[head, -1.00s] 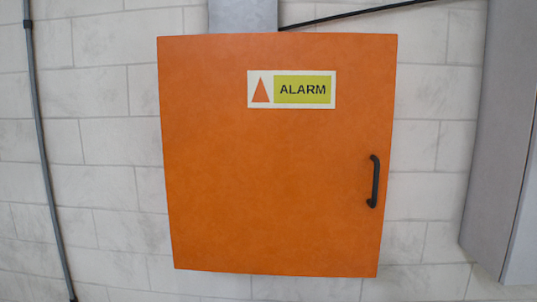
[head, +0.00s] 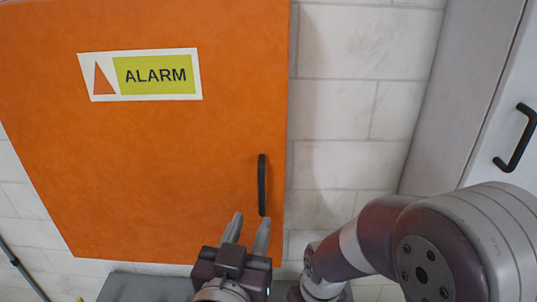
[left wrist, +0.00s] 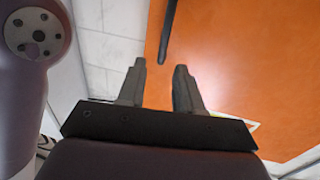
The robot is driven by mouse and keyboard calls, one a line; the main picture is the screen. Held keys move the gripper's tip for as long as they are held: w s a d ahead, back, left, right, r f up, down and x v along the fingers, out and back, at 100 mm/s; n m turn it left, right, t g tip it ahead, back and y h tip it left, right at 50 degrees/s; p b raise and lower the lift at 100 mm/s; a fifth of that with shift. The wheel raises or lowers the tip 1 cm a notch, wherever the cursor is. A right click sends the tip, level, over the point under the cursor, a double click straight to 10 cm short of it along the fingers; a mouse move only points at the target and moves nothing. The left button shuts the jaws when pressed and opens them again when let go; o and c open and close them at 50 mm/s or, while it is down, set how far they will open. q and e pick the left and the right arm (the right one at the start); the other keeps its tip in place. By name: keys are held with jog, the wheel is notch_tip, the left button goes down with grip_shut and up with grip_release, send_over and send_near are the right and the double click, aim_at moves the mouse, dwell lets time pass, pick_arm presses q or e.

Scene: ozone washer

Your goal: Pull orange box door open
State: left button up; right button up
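The orange box door (head: 170,150) is shut, with an ALARM label (head: 140,75) near its top. Its black vertical handle (head: 262,185) is near the door's right edge. My left gripper (head: 246,222) is open and empty, just below the handle in the head view. In the left wrist view the open fingers (left wrist: 160,68) point toward the handle (left wrist: 167,30), which lies ahead of the gap between them, apart from the fingertips. The orange door (left wrist: 250,60) fills the right of that view. My right gripper does not show.
A grey cabinet (head: 420,110) with a black handle (head: 517,138) stands at the right. Pale block wall (head: 350,110) lies between it and the orange box. One of my arms takes up the lower right. A grey surface (head: 145,287) shows below the box.

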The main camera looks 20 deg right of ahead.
aim_at(261, 189)
pick_arm(q)
jog(key=p+x, duration=0.4)
jog(key=x, duration=0.7)
jog(key=shift+a, duration=0.15)
jog(key=shift+w, duration=0.15)
jog(key=shift+s+a, duration=0.25)
jog(key=shift+a, duration=0.15)
jog(key=shift+w+d, duration=0.1)
jog(key=shift+w+d+f, duration=0.1)
jog(key=shift+d, duration=0.05)
jog(key=c, duration=0.6)
grip_shut()
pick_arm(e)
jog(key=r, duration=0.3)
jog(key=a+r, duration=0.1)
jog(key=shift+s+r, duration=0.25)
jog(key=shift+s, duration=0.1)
